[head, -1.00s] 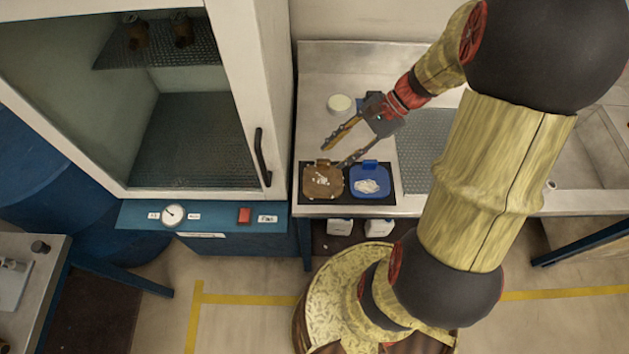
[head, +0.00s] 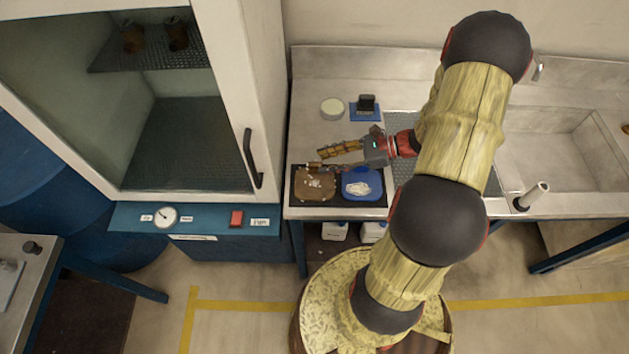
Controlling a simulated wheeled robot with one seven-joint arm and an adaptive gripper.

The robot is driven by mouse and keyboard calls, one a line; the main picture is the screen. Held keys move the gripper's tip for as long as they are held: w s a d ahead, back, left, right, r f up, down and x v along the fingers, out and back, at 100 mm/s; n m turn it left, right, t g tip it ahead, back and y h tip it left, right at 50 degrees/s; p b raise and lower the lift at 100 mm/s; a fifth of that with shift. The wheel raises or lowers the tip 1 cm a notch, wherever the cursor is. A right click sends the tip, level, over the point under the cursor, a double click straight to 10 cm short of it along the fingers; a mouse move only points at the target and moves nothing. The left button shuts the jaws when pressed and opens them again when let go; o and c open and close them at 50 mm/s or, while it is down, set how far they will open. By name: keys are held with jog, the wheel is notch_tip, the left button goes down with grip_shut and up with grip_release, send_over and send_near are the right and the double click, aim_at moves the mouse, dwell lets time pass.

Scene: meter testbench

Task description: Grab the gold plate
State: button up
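The gold plate (head: 325,194) looks like a brownish-gold square tray with small white pieces on it. It lies on the left half of a black mat at the front left of the steel counter. My gripper (head: 316,160) is just behind the plate, with its fingers pointing left. The fingers are apart, with nothing seen held between them. The nearer finger overlaps the plate's back edge in the picture and partly hides its tab. I cannot tell whether it touches the plate.
A blue tray (head: 372,196) with white material sits right beside the plate. Behind are a round pale dish (head: 331,108) and a dark device (head: 367,104) on a blue base. A white cabinet (head: 240,75) stands close on the left. A sink (head: 565,150) is at the right.

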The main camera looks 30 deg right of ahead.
jog(key=shift+x, duration=1.45)
jog(key=shift+s, duration=0.1)
jog(key=shift+c, duration=1.4)
grip_shut()
